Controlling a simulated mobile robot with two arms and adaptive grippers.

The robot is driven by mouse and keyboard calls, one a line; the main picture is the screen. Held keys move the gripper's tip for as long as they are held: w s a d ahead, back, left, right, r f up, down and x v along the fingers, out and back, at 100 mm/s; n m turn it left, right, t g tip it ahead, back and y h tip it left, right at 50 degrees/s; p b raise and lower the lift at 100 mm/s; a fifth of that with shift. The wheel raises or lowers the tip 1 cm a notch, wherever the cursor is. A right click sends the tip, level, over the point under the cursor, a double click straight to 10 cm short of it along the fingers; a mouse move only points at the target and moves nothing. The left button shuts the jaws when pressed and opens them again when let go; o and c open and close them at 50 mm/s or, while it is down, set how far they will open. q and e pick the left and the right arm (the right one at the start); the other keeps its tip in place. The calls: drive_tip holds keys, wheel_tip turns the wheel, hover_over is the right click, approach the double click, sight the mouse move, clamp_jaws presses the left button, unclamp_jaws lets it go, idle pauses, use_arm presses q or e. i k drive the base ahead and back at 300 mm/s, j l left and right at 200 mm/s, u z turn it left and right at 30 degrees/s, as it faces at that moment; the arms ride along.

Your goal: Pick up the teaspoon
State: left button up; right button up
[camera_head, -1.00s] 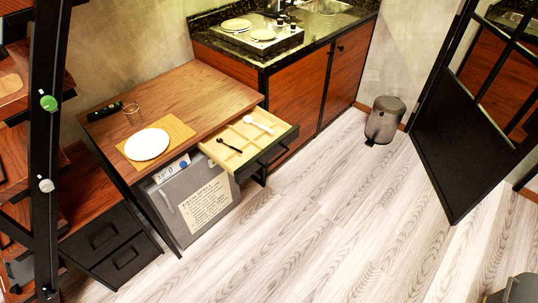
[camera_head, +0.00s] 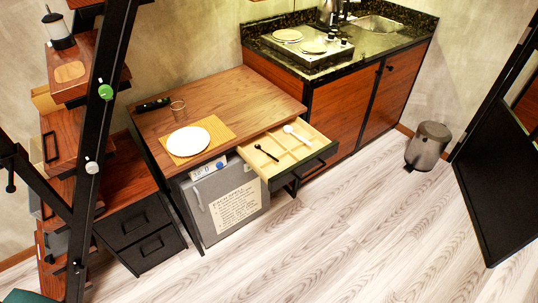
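An open drawer (camera_head: 303,164) sticks out from the right end of a wooden table (camera_head: 245,92). In its divided tray lie a small black utensil (camera_head: 265,152) on the left and a white spoon-like utensil (camera_head: 296,134) on the right. Both look like spoons, but they are too small to tell which is the teaspoon. Neither of my grippers is in view.
The table holds a white plate (camera_head: 188,141) on a mat (camera_head: 224,134), a glass (camera_head: 178,109) and a black object (camera_head: 153,104). A small grey fridge (camera_head: 220,190) stands below. A bin (camera_head: 428,145) stands right. Black stair framing (camera_head: 105,130) rises left. Floor in front is clear.

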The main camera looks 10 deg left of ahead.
sight(257, 146)
drive_tip(key=i+j, duration=0.1)
drive_tip(key=i, duration=0.35)
drive_tip(key=i+z, duration=0.1)
drive_tip(key=i, duration=0.35)
drive_tip(key=i+j, duration=0.2)
drive_tip(key=i, duration=0.3)
drive_tip(key=l+z, duration=0.05)
